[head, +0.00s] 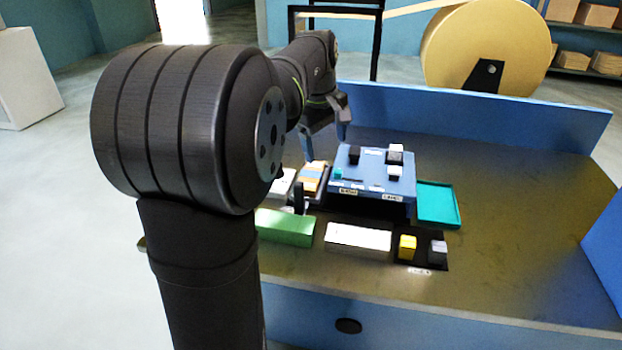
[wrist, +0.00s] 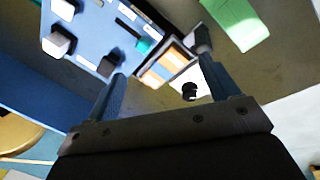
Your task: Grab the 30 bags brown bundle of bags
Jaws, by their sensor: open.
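An orange-brown banded bundle (head: 313,177) lies to the left of the blue box in the head view; I cannot read any label on it. It also shows in the wrist view as a brown bundle (wrist: 172,62) with a pale band, between and beyond the fingertips. My gripper (head: 324,140) is open and empty, above the table at the back left of the blue box. In the wrist view my gripper (wrist: 161,66) has its two fingers apart, one on each side of the bundle, without visible contact.
A blue box (head: 372,182) with small black and white blocks stands right of the bundle. A green block (head: 287,228), white block (head: 357,237) and yellow block (head: 407,247) lie in front. A teal tray (head: 438,204) is at the right. The table's right side is clear.

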